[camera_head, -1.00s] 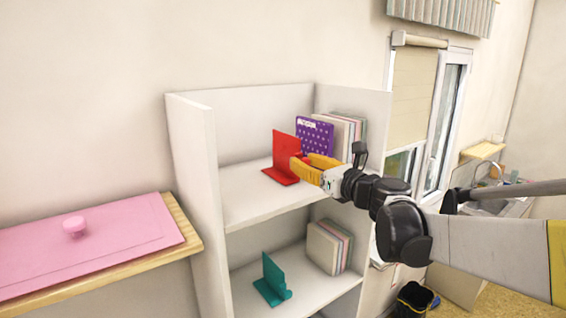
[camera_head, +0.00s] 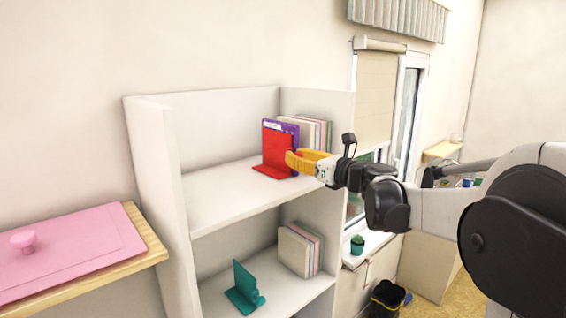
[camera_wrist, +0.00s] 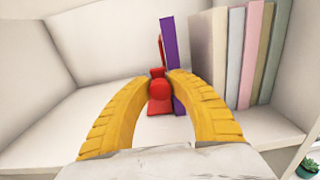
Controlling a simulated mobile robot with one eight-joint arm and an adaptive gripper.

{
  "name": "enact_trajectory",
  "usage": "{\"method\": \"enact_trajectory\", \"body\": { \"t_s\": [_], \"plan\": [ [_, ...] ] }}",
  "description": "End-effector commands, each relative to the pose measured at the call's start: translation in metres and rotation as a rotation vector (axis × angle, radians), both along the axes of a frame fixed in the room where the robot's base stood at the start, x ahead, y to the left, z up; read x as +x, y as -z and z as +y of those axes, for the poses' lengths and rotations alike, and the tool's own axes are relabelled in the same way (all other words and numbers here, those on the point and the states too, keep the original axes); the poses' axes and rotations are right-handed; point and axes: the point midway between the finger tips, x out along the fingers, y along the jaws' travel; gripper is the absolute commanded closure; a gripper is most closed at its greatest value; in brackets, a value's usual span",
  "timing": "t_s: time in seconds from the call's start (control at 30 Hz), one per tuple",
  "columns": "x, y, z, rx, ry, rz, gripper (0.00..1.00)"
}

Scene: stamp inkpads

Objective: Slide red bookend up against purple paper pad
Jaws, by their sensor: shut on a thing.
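The red bookend (camera_head: 276,151) stands upright on the upper shelf, and its base lies flat on the shelf. In the wrist view the purple pad (camera_wrist: 170,50) is a thin upright edge just right of the red bookend (camera_wrist: 159,104). They look very close; I cannot tell whether they touch along the whole face. My gripper (camera_head: 292,158), with yellow fingers, is shut on the red bookend's rounded knob. It also shows in the wrist view (camera_wrist: 159,88).
Several pale pads (camera_head: 318,132) stand right of the purple one, against the right wall of the shelf unit (camera_head: 225,208). The upper shelf's left part is bare. The lower shelf holds a teal bookend (camera_head: 243,290) and several pads (camera_head: 296,250).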

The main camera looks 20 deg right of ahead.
Motion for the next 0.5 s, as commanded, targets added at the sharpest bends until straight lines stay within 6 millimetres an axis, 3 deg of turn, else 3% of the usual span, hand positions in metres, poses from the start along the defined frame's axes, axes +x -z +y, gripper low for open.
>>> {"method": "enact_trajectory", "body": {
  "t_s": [0.2, 0.23, 0.3, 0.5],
  "plan": [
    [-0.0009, 0.0011, -0.0004, -0.003, 0.001, 0.001, 1.00],
    [-0.0009, 0.0011, -0.0004, -0.003, 0.001, 0.001, 0.72],
    [-0.0008, 0.0010, -0.0003, -0.003, 0.001, 0.001, 0.53],
    [-0.0006, 0.0007, 0.0002, -0.001, 0.000, 0.001, 0.53]
  ]
}}
